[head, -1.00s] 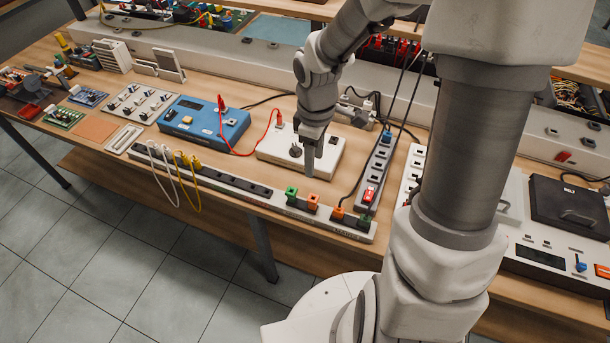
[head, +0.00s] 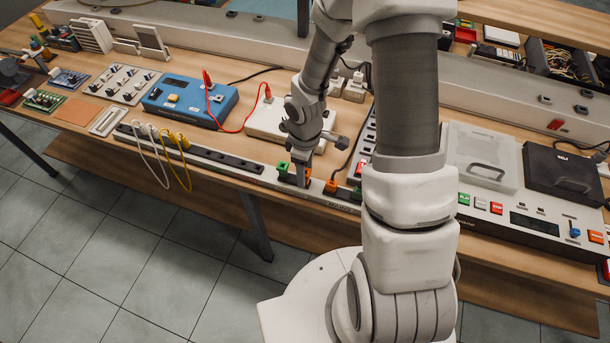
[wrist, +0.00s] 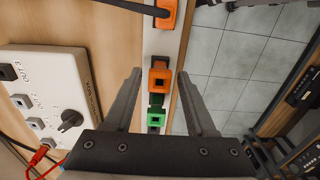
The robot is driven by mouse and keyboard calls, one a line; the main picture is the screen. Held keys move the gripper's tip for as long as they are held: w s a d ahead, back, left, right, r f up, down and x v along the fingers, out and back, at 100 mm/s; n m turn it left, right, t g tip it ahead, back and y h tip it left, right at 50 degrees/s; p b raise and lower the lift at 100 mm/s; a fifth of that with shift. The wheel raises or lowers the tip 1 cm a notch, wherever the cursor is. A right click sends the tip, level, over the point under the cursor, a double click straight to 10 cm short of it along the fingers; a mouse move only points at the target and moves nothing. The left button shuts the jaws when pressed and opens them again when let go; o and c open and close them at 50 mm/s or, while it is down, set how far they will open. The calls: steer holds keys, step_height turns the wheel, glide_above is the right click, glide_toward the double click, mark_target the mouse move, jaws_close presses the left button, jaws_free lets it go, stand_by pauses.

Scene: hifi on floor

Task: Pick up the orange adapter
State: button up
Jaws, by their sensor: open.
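The orange adapter (wrist: 159,80) is a block with a square socket, plugged into the long pale power strip. In the wrist view it lies between the two open fingers of my gripper (wrist: 159,75), with a gap on each side. A green adapter (wrist: 154,119) sits right behind it, nearer my palm. A second orange plug (wrist: 167,14) with a dark cable is farther along the strip. In the head view my gripper (head: 301,182) points down over the strip, between the green adapter (head: 283,169) and the other orange plug (head: 330,187), and mostly hides the orange adapter.
A white box with a dark knob (wrist: 50,92) stands close beside the strip; the same box (head: 263,122) shows in the head view. White and yellow cables (head: 178,152) hang over the strip's left end. Open floor lies beyond the bench's front edge.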

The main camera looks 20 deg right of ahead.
steer(key=shift+f, duration=0.85)
jaws_close()
